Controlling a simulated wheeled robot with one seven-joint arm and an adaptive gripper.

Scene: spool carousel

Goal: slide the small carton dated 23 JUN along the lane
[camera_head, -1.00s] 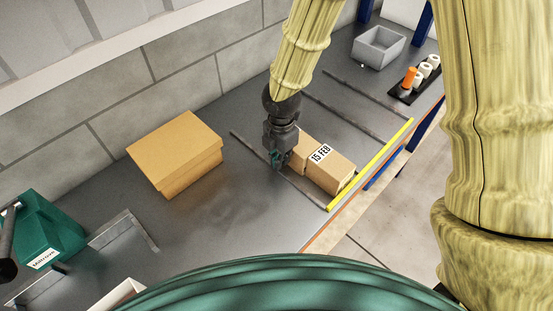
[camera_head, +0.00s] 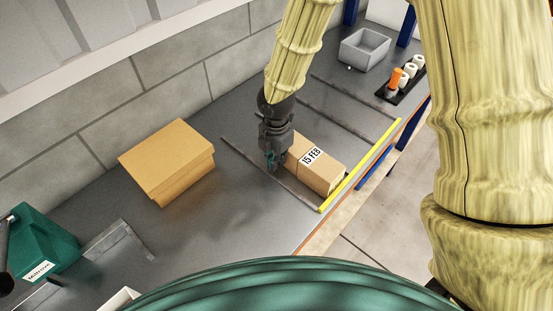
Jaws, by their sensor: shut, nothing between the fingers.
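A small brown carton (camera_head: 325,176) labelled 15 FEB lies in the lane between two dark rails. Brown cardboard (camera_head: 297,146) also shows at its left end, beside my gripper. I cannot tell whether this is a second carton or part of the same one. No 23 JUN label can be read. My gripper (camera_head: 272,164) is shut and empty, pointing down at the lane's left end. It hides part of the cardboard there, and I cannot tell whether it touches it. A yellow strip (camera_head: 360,165) crosses the lane's right end at the bench edge.
A large brown box (camera_head: 168,158) stands left of the lane. A grey bin (camera_head: 365,50) and a black holder with white spools and one orange item (camera_head: 395,79) stand at the back right. A green Miltrove case (camera_head: 42,240) is at left.

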